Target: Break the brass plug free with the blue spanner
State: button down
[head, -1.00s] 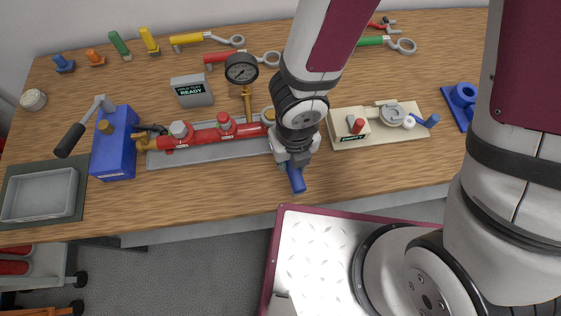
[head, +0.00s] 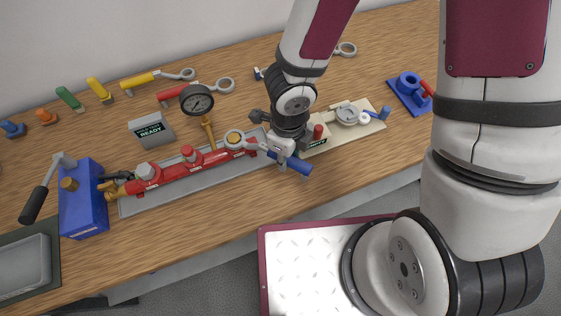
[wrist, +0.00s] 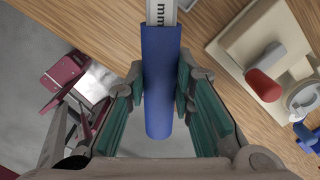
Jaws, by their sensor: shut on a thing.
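The blue spanner (head: 295,164) is in my gripper (head: 284,151), which is shut on its blue handle. In the wrist view the handle (wrist: 161,85) lies between my teal finger pads, and a marked silver shank (wrist: 160,12) runs out of the top of the picture. In the head view the spanner's silver head reaches left to the brass plug (head: 234,137) at the right end of the red manifold (head: 185,169). The head appears to sit around the plug, but the fit is too small to tell. The wrist view does not show the plug.
A gauge (head: 197,100) on a brass stem stands behind the manifold. A blue block with a lever (head: 84,205) is at its left. A cream board (head: 372,126) with a red-topped lever lies close right of my gripper. Other spanners (head: 150,80) lie at the back.

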jog(key=w+r+n, duration=0.1)
jog(key=w+d+r+n+p, duration=0.1)
jog(key=w+r+n, duration=0.1)
jog(key=shift+w+d, duration=0.25)
jog(key=shift+d, duration=0.05)
dwell(0.6)
jog(key=c, duration=2.1)
grip_release()
jog(key=shift+c, duration=0.2)
grip_shut()
notch_tip(320, 180, up, 5)
jog(key=shift+r+p, duration=0.1)
jog(key=shift+p, duration=0.9)
